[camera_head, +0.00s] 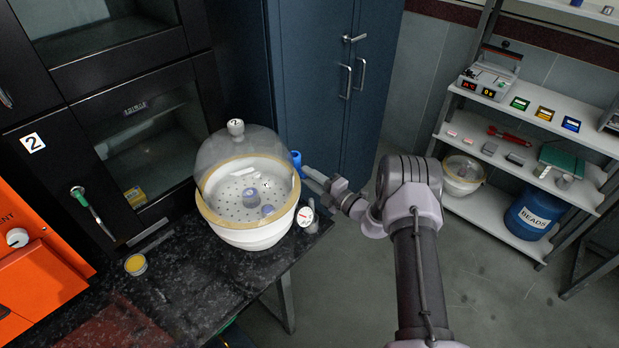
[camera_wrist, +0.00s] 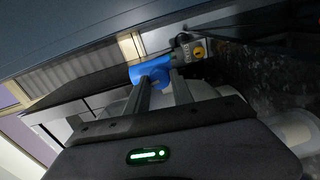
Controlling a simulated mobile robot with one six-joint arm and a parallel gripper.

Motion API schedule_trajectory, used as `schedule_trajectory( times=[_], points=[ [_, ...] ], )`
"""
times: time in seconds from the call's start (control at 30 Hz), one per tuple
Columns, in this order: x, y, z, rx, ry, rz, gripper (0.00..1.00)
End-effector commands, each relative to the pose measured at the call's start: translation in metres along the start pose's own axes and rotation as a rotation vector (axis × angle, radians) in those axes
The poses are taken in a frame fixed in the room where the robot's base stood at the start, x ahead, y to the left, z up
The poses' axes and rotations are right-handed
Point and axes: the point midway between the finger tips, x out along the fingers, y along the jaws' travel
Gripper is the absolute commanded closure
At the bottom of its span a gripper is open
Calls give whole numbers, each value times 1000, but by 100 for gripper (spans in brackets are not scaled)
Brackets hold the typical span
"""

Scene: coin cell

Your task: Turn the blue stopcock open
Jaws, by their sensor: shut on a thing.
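The blue stopcock (camera_head: 296,160) is on the right side of the glass desiccator (camera_head: 250,213), which has a clear domed lid and a white base with a tan rim. My gripper (camera_head: 304,167) reaches the stopcock from the right. In the wrist view the stopcock (camera_wrist: 152,70) lies at the tips of my two fingers, and my gripper (camera_wrist: 160,82) is shut on it. A small round gauge (camera_head: 305,216) sits at the desiccator's lower right side. The angle of the stopcock's bore cannot be told.
The desiccator stands on a black speckled bench (camera_head: 190,290) near its right edge. A small yellow-topped jar (camera_head: 135,264) is at the left. Blue cabinets (camera_head: 330,80) stand close behind. A shelf rack (camera_head: 540,120) stands at the right, with open floor before it.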

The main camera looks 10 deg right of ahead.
Motion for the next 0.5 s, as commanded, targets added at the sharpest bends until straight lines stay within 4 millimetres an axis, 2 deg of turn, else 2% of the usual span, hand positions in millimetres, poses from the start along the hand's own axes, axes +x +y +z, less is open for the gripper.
schedule_trajectory(
  times=[0.2,0.5],
  points=[
    [0,0,0,93,0,0,100],
    [0,0,0,145,0,1,100]
  ],
)
